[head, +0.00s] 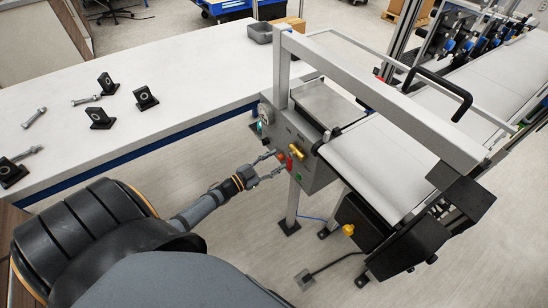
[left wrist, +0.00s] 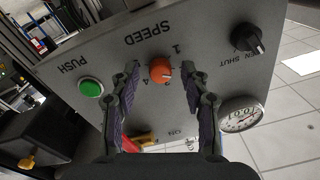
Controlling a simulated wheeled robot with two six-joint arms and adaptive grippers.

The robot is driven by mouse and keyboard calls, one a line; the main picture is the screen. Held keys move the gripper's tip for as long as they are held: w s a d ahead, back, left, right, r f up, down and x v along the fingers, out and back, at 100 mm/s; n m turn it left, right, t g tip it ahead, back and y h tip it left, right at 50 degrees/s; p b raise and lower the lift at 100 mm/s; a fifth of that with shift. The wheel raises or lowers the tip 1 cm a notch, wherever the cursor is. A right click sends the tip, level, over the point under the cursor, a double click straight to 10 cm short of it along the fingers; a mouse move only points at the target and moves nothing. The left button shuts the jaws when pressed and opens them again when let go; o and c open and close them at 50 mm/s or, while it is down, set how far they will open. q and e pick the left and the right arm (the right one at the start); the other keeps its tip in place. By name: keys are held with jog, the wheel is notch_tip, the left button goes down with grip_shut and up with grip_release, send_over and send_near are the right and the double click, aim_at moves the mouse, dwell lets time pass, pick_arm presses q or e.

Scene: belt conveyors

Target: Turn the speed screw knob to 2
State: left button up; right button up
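The orange speed screw knob (left wrist: 160,70) sits on the grey control panel (left wrist: 205,65) below the word SPEED, which appears upside down in the left wrist view. A 1 and a 4 can be read beside it; its exact setting cannot be told. My left gripper (left wrist: 160,76) is open, with one finger on each side of the knob and visible gaps to it. In the head view, my left gripper (head: 270,168) is at the front of the control panel (head: 318,172), with its fingers spread. My right gripper is not in view.
A green PUSH button (left wrist: 90,87), a black open/shut knob (left wrist: 247,38) and a round gauge (left wrist: 240,114) share the panel. A red and yellow handle shows below. The conveyor belt (head: 390,165) extends right; a white table (head: 190,90) with brackets and bolts stands left.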

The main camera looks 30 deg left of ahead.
pick_arm(q)
jog(key=v, duration=1.2)
jog(key=s+a+f+n+g+y+p, duration=0.1)
jog(key=s+a+f+n+g+y, duration=0.2)
jog(key=f, duration=0.8)
jog(key=s+a+f+n+g+y+p, duration=0.1)
jog(key=s+f+n+g+y, duration=0.3)
jog(key=f, duration=0.6)
jog(key=s+d+f+g, duration=0.3)
jog(key=s+d+f, duration=0.1)
jog(key=s, duration=0.3)
jog(key=s+d+f+g, duration=0.3)
jog(key=s+d+f, duration=0.1)
jog(key=s, duration=0.4)
jog(key=s+d+f+g, duration=0.3)
jog(key=s+f, duration=0.3)
jog(key=s, duration=0.2)
jog(key=shift+d+f+n+p, duration=0.3)
jog(key=shift+d+p, duration=0.15)
jog(key=shift+d, duration=0.15)
